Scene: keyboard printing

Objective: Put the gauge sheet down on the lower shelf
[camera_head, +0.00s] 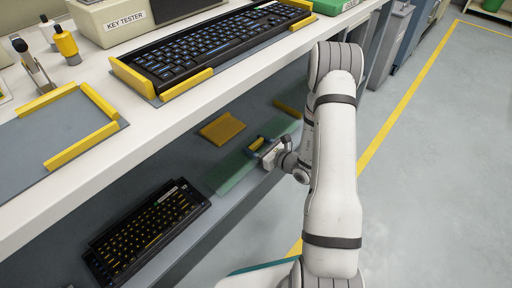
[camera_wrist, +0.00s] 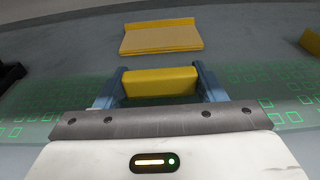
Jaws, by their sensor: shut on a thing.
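The gauge sheet (camera_head: 230,174) is a see-through green sheet with key outlines and a yellow grip bar. It shows in the wrist view as a green patterned band (camera_wrist: 258,92) on both sides of my gripper. My gripper (camera_head: 261,146) is shut on the yellow grip bar (camera_wrist: 160,82), with a blue finger at each end of it. The sheet lies roughly flat over the lower shelf (camera_head: 213,225), along its front part. I cannot tell whether it touches the shelf. My gripper hides its middle.
A yellow angled block (camera_head: 222,128) lies behind the sheet, and a yellow bar (camera_head: 288,108) is at the right. A black keyboard (camera_head: 148,230) is on the lower shelf at left. The upper counter (camera_head: 160,128) overhangs, holding another keyboard (camera_head: 215,50).

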